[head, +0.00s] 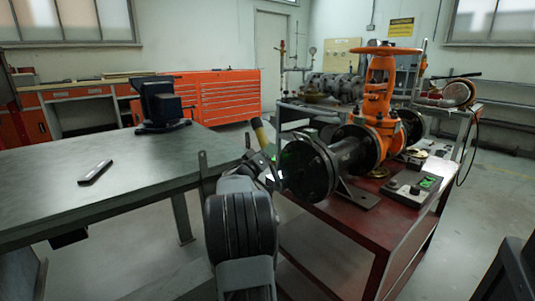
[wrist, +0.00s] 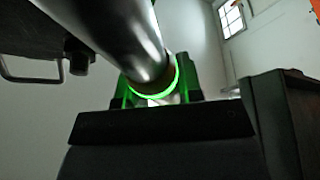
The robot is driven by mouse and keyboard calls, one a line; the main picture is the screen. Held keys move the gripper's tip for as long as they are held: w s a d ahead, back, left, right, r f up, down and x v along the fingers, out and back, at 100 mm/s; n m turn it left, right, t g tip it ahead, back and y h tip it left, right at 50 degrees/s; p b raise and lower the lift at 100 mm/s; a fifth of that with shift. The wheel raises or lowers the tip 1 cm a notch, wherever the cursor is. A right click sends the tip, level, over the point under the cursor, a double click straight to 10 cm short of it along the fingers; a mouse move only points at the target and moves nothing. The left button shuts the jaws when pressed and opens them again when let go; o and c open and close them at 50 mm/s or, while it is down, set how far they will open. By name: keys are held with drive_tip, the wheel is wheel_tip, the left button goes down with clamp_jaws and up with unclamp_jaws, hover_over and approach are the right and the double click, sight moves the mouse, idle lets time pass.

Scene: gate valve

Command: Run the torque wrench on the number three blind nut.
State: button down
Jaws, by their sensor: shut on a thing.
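My gripper (head: 268,172) is at the left end of the pipe run, close to the dark blind flange (head: 306,172). It is shut on the torque wrench, whose yellow handle (head: 260,132) sticks up above the jaws in the head view. In the wrist view a shiny metal shaft (wrist: 118,35) with a green glowing ring runs down between the jaws (wrist: 155,95). The wrench's working end and the number three nut cannot be made out; my arm and gripper hide part of the flange face. I cannot tell whether wrench and nut touch.
The orange gate valve (head: 380,95) stands on the red bench (head: 345,235), with a control box (head: 412,190) in front. A grey table (head: 110,185) at left carries a vise (head: 160,105) and a small dark object (head: 95,172). Floor shows between table and bench.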

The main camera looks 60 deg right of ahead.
drive_tip(key=shift+w+a+r+b, duration=0.1)
drive_tip(key=shift+w+a+b, duration=0.15)
drive_tip(key=shift+a+b, duration=0.35)
drive_tip(key=shift+w+a+f+b, duration=0.1)
drive_tip(key=shift+w+a+b, duration=0.2)
drive_tip(key=shift+a, duration=0.55)
drive_tip(key=shift+w+a+r+b, duration=0.1)
drive_tip(key=shift+w+a+b, duration=0.05)
drive_tip(key=shift+a+b, duration=0.5)
drive_tip(key=shift+r, duration=0.1)
